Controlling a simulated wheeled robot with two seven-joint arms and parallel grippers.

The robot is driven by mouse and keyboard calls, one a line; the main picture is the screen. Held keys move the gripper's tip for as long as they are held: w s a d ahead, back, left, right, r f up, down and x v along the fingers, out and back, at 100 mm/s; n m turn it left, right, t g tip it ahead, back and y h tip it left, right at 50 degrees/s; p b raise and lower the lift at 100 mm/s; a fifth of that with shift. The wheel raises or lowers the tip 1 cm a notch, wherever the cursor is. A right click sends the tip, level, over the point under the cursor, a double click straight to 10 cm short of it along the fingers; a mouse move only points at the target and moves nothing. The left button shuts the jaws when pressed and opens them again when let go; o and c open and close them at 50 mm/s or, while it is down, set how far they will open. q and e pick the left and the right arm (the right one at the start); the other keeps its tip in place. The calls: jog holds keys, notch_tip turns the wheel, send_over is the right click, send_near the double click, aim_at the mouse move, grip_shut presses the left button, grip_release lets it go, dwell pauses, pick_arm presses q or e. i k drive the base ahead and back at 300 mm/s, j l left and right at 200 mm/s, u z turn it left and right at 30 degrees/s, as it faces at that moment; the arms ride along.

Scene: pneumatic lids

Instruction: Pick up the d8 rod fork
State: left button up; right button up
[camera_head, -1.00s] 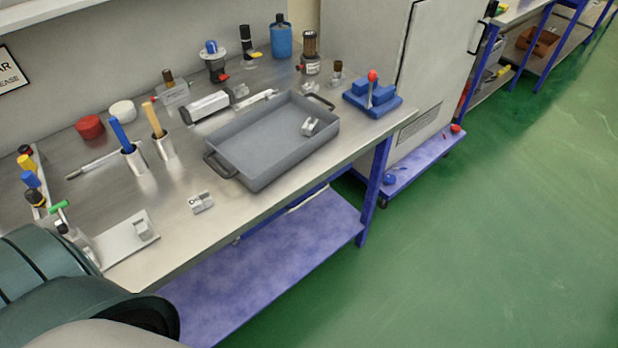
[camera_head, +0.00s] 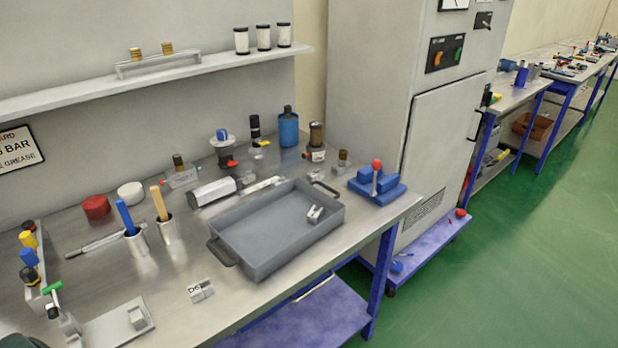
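A small grey metal fork (camera_head: 315,214) lies inside the grey tray (camera_head: 262,268), toward its right end. A small light block (camera_head: 200,290) with a label starting with "D" sits on the bench in front of the tray; its second character is hard to read. I cannot tell from the marking which piece is the d8 rod fork.
Two metal cups with a blue handle (camera_head: 126,217) and a wooden handle (camera_head: 159,204) stand left of the tray. A blue fixture with a red knob (camera_head: 377,183) stands right of it. A grey plate (camera_head: 118,325) lies front left. Bench around the labelled block is clear.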

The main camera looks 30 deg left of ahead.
aim_at(315, 175)
jog(key=i+l+u, duration=0.2)
jog(key=u, duration=0.35)
jog(key=i+l+u, duration=0.25)
jog(key=l, duration=0.3)
jog(key=i+l+u, duration=0.15)
jog(key=l, duration=0.15)
jog(key=i+l, duration=0.15)
jog(key=l, duration=0.25)
jog(key=i+l, duration=0.15)
jog(key=l, duration=0.25)
jog(key=i+l+u, duration=0.1)
jog(key=l, duration=0.3)
jog(key=i+l, duration=0.15)
jog(key=l, duration=0.25)
jog(key=i+l, duration=0.15)
jog(key=l, duration=0.25)
jog(key=i+l, duration=0.15)
jog(key=l, duration=0.25)
jog(key=i+l+u, duration=0.1)
jog(key=l, duration=0.3)
jog(key=i+l, duration=0.15)
jog(key=l, duration=0.3)
